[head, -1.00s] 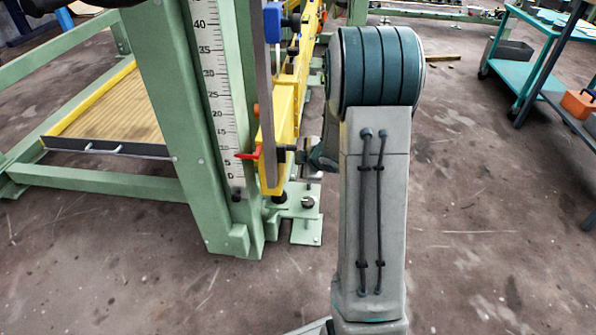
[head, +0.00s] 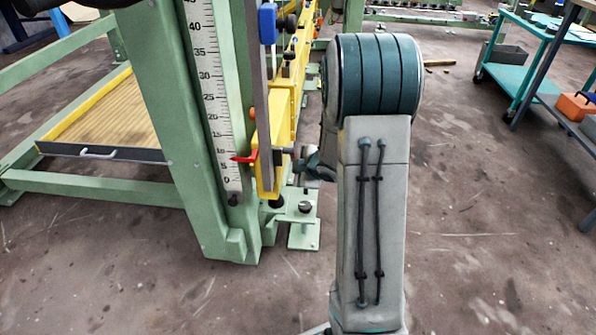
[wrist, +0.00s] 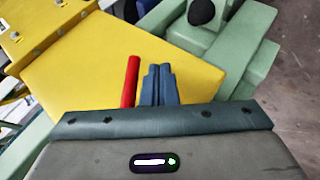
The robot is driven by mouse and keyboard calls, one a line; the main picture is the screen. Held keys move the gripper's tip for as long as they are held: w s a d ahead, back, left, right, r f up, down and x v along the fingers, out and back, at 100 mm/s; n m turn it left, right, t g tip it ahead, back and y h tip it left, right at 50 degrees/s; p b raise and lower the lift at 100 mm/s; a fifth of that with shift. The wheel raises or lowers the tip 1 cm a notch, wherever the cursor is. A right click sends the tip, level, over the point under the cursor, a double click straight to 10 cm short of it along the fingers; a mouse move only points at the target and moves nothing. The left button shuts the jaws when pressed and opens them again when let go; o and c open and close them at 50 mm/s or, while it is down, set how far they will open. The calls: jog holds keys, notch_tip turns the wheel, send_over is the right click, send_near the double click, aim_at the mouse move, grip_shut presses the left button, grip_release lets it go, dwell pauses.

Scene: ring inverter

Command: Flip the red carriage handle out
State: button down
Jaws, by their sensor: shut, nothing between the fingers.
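A red rod-like handle (wrist: 131,82) stands out in front of the yellow carriage (wrist: 90,65) in the wrist view. My gripper (wrist: 160,72) is shut and empty, its blue-grey fingers just right of the red handle. I cannot tell whether they touch it. In the head view, the yellow carriage (head: 265,178) sits beside the green post, and a red piece (head: 243,159) points left across the scale. I cannot tell whether this is the same handle. My gripper (head: 305,165) is at the carriage's right side, partly hidden behind my arm.
A green post (head: 170,110) carries a numbered scale (head: 214,100). A green foot plate (head: 304,232) is bolted below the carriage. A yellow ribbed platform (head: 105,120) lies at left. A teal cart (head: 530,85) stands at right. Floor in front is clear.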

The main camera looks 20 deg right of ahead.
jog(key=s+r+p, duration=0.2)
jog(key=s+r, duration=0.1)
jog(key=s, duration=0.8)
jog(key=shift+a+p, duration=0.15)
jog(key=shift+p, duration=0.2)
jog(key=s+a+r+m+g, duration=0.4)
jog(key=s+a+m, duration=0.2)
jog(key=s+m, duration=0.1)
jog(key=s+a+r+m+g+h, duration=0.1)
jog(key=s+a+r+m+g, duration=0.3)
jog(key=s, duration=0.6)
jog(key=a+r+m, duration=0.1)
jog(key=a+m, duration=0.1)
jog(key=m, duration=0.1)
jog(key=shift+s+r+h, duration=0.3)
